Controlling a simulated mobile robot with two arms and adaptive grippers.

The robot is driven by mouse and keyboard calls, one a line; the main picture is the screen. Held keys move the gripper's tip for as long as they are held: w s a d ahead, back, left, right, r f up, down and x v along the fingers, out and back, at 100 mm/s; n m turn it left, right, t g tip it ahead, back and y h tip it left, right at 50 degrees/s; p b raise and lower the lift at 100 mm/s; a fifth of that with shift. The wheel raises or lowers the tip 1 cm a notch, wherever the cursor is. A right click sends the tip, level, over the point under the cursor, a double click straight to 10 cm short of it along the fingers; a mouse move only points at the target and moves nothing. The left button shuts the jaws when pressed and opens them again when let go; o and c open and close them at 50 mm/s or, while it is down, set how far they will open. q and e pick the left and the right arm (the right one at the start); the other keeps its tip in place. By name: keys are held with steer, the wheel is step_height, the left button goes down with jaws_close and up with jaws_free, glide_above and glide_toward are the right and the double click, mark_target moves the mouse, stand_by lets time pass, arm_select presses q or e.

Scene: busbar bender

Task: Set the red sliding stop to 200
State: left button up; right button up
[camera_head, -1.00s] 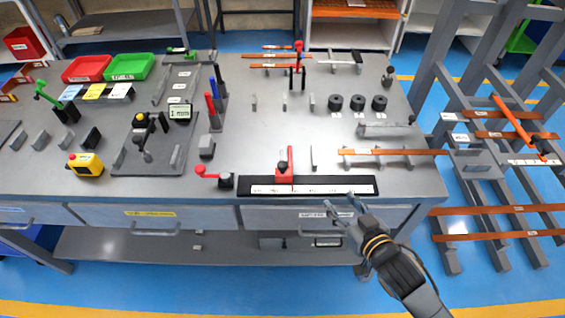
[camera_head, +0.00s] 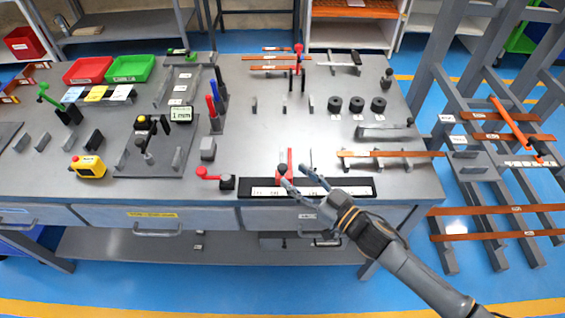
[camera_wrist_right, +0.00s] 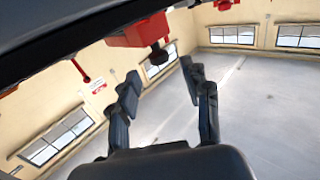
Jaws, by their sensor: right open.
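The red sliding stop (camera_head: 290,156) stands on a black rail (camera_head: 385,187) with a white scale strip, at the front edge of the bench. The scale numbers are too small to read. My right gripper (camera_head: 292,178) is open, with its fingers in front of the stop and partly hiding its lower part. In the right wrist view, the open fingers (camera_wrist_right: 165,92) point toward a red block (camera_wrist_right: 138,31) with a dark knob, which looks like the stop. I cannot tell whether a finger touches it. My left gripper is not in view.
A red-handled lever (camera_head: 208,173) on a dark block stands just left of the rail. A copper bar (camera_head: 390,154) lies on supports behind the rail's right end. Black cylinders (camera_head: 357,104) stand farther back. The bench between is mostly clear.

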mark_target(286, 170)
steer(key=x, duration=0.5)
steer(key=shift+w+a+p, duration=0.25)
steer(key=shift+a+p, duration=0.05)
jaws_close()
